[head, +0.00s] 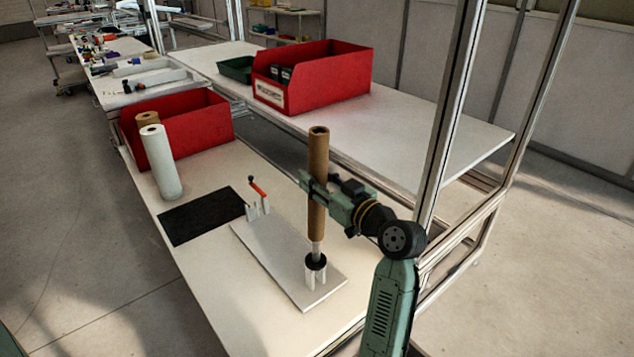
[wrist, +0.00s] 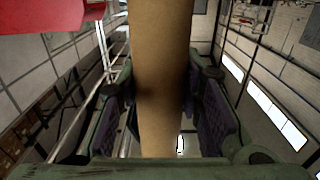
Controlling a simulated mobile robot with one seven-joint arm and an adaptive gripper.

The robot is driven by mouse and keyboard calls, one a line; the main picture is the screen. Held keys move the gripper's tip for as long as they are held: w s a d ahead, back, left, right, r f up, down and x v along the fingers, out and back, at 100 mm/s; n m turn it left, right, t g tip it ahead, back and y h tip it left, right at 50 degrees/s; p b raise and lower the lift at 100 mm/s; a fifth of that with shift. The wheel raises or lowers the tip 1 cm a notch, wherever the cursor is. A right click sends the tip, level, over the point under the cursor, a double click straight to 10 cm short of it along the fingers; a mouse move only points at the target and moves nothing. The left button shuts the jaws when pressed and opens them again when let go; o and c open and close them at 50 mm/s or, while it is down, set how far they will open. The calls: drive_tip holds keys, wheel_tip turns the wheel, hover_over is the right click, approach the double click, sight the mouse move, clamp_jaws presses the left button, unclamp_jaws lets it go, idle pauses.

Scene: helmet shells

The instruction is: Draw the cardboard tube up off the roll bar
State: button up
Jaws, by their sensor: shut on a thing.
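The cardboard tube (head: 318,156) stands upright in the head view, brown and open at the top. My gripper (head: 312,187) is shut on it around its middle. In the wrist view the tube (wrist: 160,75) runs between the two finger pads of my gripper (wrist: 160,112). Below the tube's lower end a short pale length of the roll bar (head: 316,250) shows, rising from a black collar (head: 316,261). The rest of the bar is hidden, so I cannot tell how far it reaches inside the tube. The collar sits on a light stand on a pale base board (head: 275,262).
A red-handled clamp (head: 258,190) stands on the board's far end, beside a black mat (head: 202,216). A white roll (head: 161,163), a brown roll (head: 147,118) and a red bin (head: 205,125) are at the back left. A metal frame post (head: 450,110) rises to the right of my gripper.

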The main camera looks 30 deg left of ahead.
drive_tip(key=shift+r+p, duration=0.8)
drive_tip(key=shift+r, duration=1.7)
drive_tip(key=shift+s+d+r, duration=0.1)
drive_tip(key=shift+d+r, duration=0.05)
drive_tip(key=shift+r, duration=3.35)
drive_tip(key=shift+s+d+r, duration=0.1)
drive_tip(key=shift+d+r, duration=0.05)
drive_tip(key=shift+r, duration=3.35)
wheel_tip(320, 180, up, 13)
hover_over(325, 164)
drive_tip(key=a, duration=0.1)
drive_tip(key=shift+w+a+f, duration=0.1)
drive_tip(key=shift+w+f, duration=0.05)
